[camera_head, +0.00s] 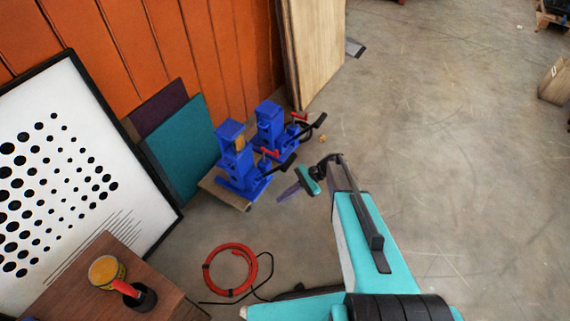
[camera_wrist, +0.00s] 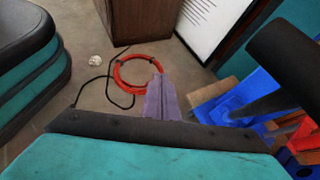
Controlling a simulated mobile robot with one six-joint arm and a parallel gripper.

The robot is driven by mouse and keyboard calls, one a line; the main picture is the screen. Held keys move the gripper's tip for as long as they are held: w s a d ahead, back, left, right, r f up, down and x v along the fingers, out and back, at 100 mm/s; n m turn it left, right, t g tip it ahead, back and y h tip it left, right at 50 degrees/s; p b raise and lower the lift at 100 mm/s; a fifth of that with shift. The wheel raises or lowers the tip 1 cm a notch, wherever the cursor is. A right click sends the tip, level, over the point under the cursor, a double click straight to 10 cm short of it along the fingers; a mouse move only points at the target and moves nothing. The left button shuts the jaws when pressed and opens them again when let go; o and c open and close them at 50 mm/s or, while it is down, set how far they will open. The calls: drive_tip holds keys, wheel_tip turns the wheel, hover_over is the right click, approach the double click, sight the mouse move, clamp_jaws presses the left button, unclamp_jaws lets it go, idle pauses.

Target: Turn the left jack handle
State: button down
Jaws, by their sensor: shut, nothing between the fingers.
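Two blue jacks stand on a low wooden board. The left jack (camera_head: 236,160) is nearer to me, and its black handle (camera_head: 284,163) sticks out to the right. The right jack (camera_head: 270,128) is just behind it with a similar handle (camera_head: 316,123). My gripper (camera_head: 284,196) is shut and empty, just to the right of and below the left handle in the head view, apart from it. In the wrist view my closed purple fingers (camera_wrist: 162,98) point toward the floor. A large black bar, seemingly a jack handle (camera_wrist: 288,58), and blue jack parts (camera_wrist: 238,100) show at the right, partly cut off.
A red hose coil (camera_head: 230,270) with a black cable lies on the floor. A brown wooden box (camera_head: 165,285) and a white dotted panel (camera_head: 70,165) stand at left. A tall wooden board (camera_head: 320,45) leans on the orange wall.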

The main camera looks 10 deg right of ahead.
drive_tip(key=s+r+n+g+h+p, duration=0.1)
drive_tip(key=s+r+n+h+p, duration=0.25)
drive_tip(key=s+p, duration=0.4)
drive_tip(key=s+r+n+g+h+p, duration=0.15)
drive_tip(key=s+r+p, duration=0.25)
drive_tip(key=s, duration=0.6)
drive_tip(key=s+d+r+n+h+p, duration=0.3)
drive_tip(key=s+d+r+n+p, duration=0.1)
drive_tip(key=s+r+p, duration=0.2)
drive_tip(key=s+d+r+n+h+p, duration=0.3)
drive_tip(key=s+d+r+n+p, duration=0.1)
drive_tip(key=s, duration=0.5)
wheel_tip(320, 180, up, 2)
drive_tip(key=shift+r+n+h+p, duration=0.1)
drive_tip(key=shift+n+h+p, duration=0.3)
drive_tip(key=shift+p, duration=0.7)
